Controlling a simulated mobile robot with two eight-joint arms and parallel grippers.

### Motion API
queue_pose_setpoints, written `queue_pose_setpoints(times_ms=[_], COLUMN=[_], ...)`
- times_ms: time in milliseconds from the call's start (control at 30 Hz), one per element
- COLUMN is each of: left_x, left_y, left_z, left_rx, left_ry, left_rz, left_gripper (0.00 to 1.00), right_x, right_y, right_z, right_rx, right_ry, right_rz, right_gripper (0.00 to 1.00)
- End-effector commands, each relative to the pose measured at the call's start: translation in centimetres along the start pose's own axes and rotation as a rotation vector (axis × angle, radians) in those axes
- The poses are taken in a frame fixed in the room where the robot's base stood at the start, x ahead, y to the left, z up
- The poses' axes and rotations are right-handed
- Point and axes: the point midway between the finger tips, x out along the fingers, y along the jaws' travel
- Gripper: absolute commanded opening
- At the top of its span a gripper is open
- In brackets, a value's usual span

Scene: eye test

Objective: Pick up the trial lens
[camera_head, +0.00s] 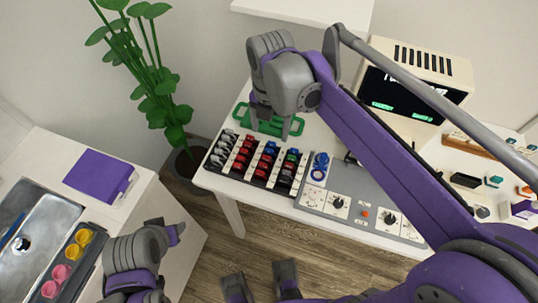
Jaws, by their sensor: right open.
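A lens case (233,176) on the white table holds rows of small trial lenses with grey, red and blue handles; the red lenses (241,156) are in its middle rows. I cannot tell which single lens is meant. A blue ring-shaped piece (320,165) stands just right of the case. My right gripper (273,128) is open, pointing down above the case's back edge, with no lens seen between its fingers.
A grey panel with dials (340,203) lies right of the case. A cream device with a dark screen (415,85) stands behind my right arm. A potted plant (150,80) is left of the table. A white cabinet (150,195) holds a purple book (97,175) and colored cups (73,253).

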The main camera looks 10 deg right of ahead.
Motion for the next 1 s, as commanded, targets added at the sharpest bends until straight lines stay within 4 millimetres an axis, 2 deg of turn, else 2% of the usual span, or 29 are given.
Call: queue_pose_setpoints(times_ms=[300,567,800,1000], left_x=[0.5,0.7,1.1,1.1], left_y=[0.0,0.0,0.0,0.0], left_z=[0.3,0.4,0.7,0.7], left_rx=[0.000,0.000,0.000,0.000], left_ry=[-0.002,-0.003,-0.004,-0.004], left_rz=[0.000,0.000,0.000,0.000], left_gripper=[0.50,0.50,0.50,0.50], right_x=[4.3,6.5,10.0,10.8], right_y=[0.2,0.2,0.2,0.2], right_z=[0.1,0.2,0.4,0.4], right_rx=[-0.044,-0.042,-0.042,-0.042], right_ry=[0.005,0.005,0.005,0.004], right_rz=[-0.005,-0.004,-0.004,-0.004], right_gripper=[0.82,0.82,0.82,0.82])
